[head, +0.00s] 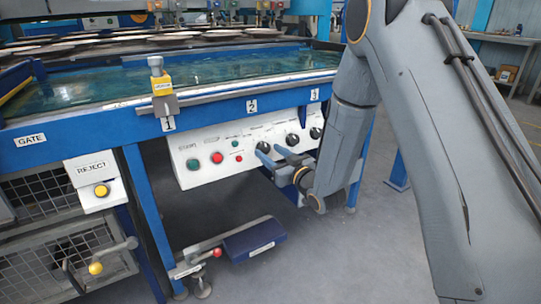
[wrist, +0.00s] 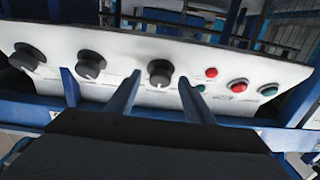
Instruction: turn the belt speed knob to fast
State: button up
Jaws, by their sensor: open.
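The white control panel (head: 208,176) carries three black knobs: one nearest the buttons (head: 263,148), a middle one (head: 292,139) and a far right one (head: 316,132). Their labels are too small to read, so I cannot tell which is belt speed. My gripper (head: 271,156) is open in front of the panel. The wrist view shows the panel reversed left to right. There, the knob nearest the buttons (wrist: 160,72) appears between my two fingertips (wrist: 159,82); contact cannot be told. The middle knob (wrist: 90,64) and the end knob (wrist: 27,57) lie to the left.
Green (head: 192,164) and red (head: 217,158) push buttons sit left of the knobs. A blue table leg (head: 143,195) and a blue pedal (head: 254,238) stand below. The belt table (head: 95,128) overhangs the panel.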

jog(key=shift+w+a, duration=0.2)
jog(key=shift+w, duration=0.1)
jog(key=c, duration=1)
jog(key=shift+c, duration=0.2)
jog(key=shift+m, duration=0.3)
jog(key=m+h+p, duration=0.1)
jog(key=m, duration=0.1)
jog(key=m+t+h+p, duration=0.1)
jog(key=p, duration=0.1)
jog(key=m+h+p, duration=0.1)
jog(key=m, duration=0.1)
jog(key=shift+s+a+r+m, duration=0.2)
jog(key=shift+s+a+m, duration=0.05)
jog(key=shift+a+m, duration=0.1)
jog(key=m+h+p, duration=0.1)
jog(key=m, duration=0.1)
jog(key=m+h+p, duration=0.2)
jog(key=m, duration=0.1)
jog(key=shift+a+t+p, duration=0.15)
jog(key=shift+t+p, duration=0.15)
jog(key=shift+m+h, duration=0.3)
jog(key=shift+m, duration=0.15)
